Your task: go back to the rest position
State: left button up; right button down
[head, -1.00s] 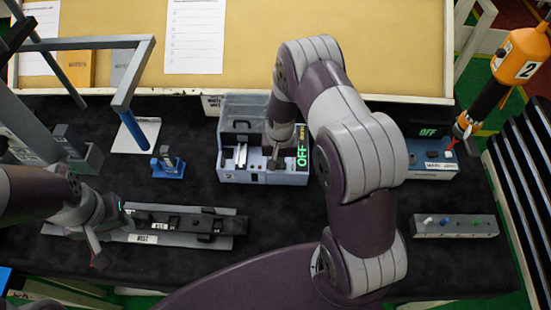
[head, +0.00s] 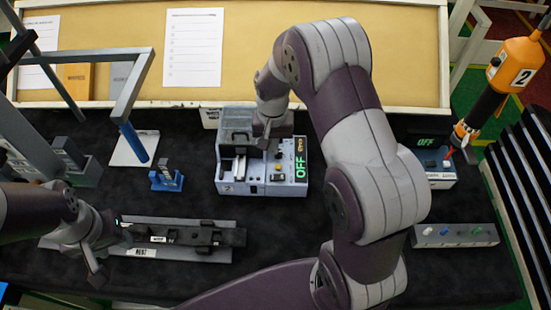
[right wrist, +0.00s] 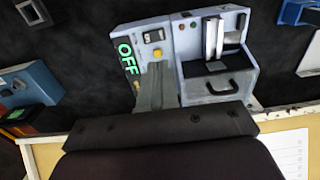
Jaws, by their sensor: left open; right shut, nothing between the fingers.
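My right gripper (head: 265,144) is shut and empty above the grey machine (head: 230,187) in the middle of the table. In the right wrist view its closed fingers (right wrist: 157,72) reach over the machine's front panel, beside the green OFF display (right wrist: 127,58) and near a yellow button (right wrist: 157,53). I cannot tell whether they touch it. My left gripper (head: 103,274) is open and empty at the left, near the left end of the grey fixture rail (head: 185,255).
A blue stand (head: 166,180) and a grey overhead frame (head: 128,100) are at the left. A block with coloured pegs (head: 455,236) and a second OFF device (head: 436,166) are at the right. An orange tool (head: 519,62) hangs at upper right. The table's middle front is partly covered by my arm.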

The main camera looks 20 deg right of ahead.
jog(key=shift+s+a+r, duration=0.1)
jog(key=shift+r, duration=0.5)
jog(key=shift+f, duration=0.1)
